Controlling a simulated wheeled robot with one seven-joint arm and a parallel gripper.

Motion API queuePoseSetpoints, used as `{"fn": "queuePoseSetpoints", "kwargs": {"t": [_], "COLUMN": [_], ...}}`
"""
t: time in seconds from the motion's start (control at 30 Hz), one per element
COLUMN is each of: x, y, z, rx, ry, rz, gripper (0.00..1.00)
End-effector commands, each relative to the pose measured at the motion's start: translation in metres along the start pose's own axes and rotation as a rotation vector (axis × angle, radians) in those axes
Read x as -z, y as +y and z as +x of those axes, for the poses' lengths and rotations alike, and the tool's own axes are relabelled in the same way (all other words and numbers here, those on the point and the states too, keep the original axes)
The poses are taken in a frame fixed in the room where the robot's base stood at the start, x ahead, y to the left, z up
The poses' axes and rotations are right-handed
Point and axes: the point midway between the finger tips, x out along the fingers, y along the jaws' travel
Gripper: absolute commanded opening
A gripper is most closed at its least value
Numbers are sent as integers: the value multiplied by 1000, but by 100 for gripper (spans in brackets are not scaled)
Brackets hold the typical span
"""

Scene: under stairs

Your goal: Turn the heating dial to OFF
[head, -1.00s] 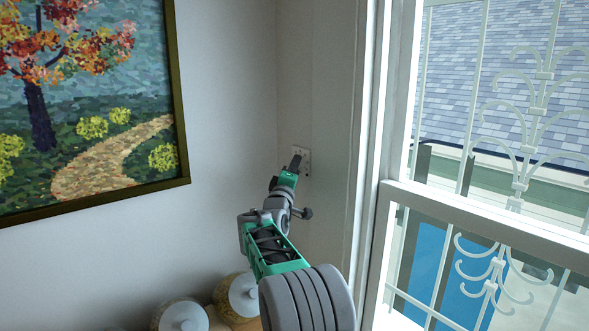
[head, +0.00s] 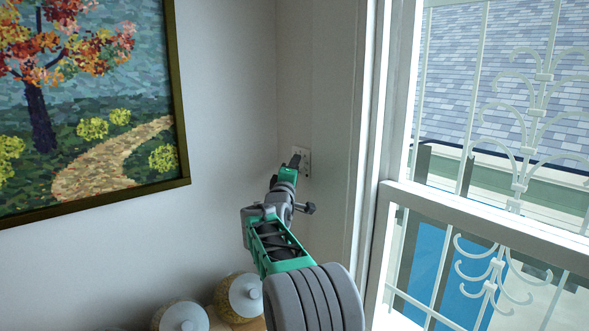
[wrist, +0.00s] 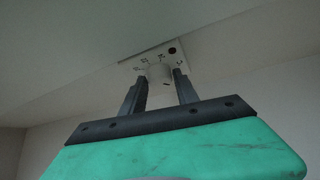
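The heating dial (wrist: 160,74) is a pale round knob on a white wall plate, with small dark marks around it and a dark red spot at the plate's upper right. In the head view the plate (head: 305,163) is on the wall near the corner, partly hidden by my gripper (head: 295,160). In the wrist view my gripper (wrist: 160,80) has one dark finger on each side of the dial, with the knob filling the gap between the tips. It looks shut on the dial. The marks are too small to read, so the setting cannot be told.
A framed tree painting (head: 90,110) hangs on the wall at left. A white-framed window (head: 480,215) with bars is at right, close to the plate. Jars with pale lids (head: 240,297) stand below my arm. The wall around the plate is clear.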

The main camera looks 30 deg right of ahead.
Motion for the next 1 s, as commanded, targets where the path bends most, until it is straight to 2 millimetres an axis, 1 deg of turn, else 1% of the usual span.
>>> {"fn": "queuePoseSetpoints", "kwargs": {"t": [0.03,0.2,0.47,0.57,0.8,0.9,1.0], "x": [0,0,0,1,1,0,0], "y": [0,0,-1,-2,-3,-2,-1], "z": [0,0,-2,-14,-62,-74,-79], "rx": [0,0,0,-1,-2,-1,0], "ry": [0,0,1,4,4,2,1], "rz": [0,1,2,3,3,3,2], "gripper": [42,55,55,55,55,55,55]}}
